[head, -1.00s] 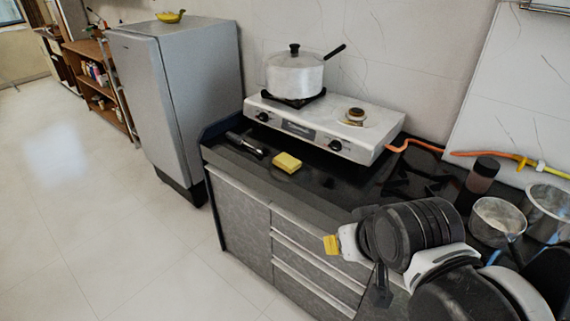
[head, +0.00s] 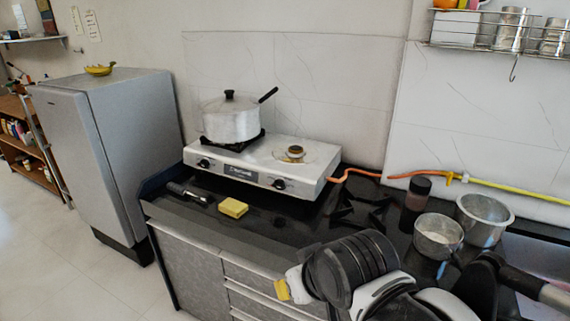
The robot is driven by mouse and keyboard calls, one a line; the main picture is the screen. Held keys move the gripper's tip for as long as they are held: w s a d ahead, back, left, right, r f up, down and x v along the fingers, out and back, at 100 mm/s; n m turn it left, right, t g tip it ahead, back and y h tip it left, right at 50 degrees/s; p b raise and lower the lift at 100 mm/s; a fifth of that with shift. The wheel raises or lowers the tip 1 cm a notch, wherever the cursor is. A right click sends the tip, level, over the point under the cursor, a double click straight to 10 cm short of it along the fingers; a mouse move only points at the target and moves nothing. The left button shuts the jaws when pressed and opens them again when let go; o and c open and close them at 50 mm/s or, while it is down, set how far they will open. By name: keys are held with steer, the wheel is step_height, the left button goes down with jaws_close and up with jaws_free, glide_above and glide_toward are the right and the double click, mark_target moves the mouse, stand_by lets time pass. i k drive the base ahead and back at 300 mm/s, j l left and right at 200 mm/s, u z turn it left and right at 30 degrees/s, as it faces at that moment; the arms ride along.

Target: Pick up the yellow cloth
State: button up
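The yellow cloth (head: 233,208) looks like a small folded block. It lies flat on the dark counter (head: 205,222) near its front edge, in front of the stove. My arm (head: 350,270) reaches in at the lower right, to the right of and nearer than the cloth, apart from it in the picture. A small yellow patch shows at the arm's far left tip; I cannot tell what it is. The gripper's fingers are not visible.
A white stove (head: 265,170) with a lidded pot (head: 231,122) stands behind the cloth. A black-handled tool (head: 188,193) lies left of it. A dark bottle (head: 416,195), metal pots (head: 438,236) and an orange-yellow hose (head: 395,179) are at right. A grey fridge (head: 110,150) stands left.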

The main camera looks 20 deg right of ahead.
mark_target(232, 207)
steer(key=i+j+z, duration=0.45)
steer(key=i+j, duration=0.15)
steer(key=i+j+z, duration=0.2)
steer(key=j, duration=0.25)
steer(key=i+j+z, duration=0.2)
steer(key=j, duration=0.25)
steer(key=i+j+z, duration=0.2)
steer(key=j, duration=0.25)
steer(key=i, duration=0.1)
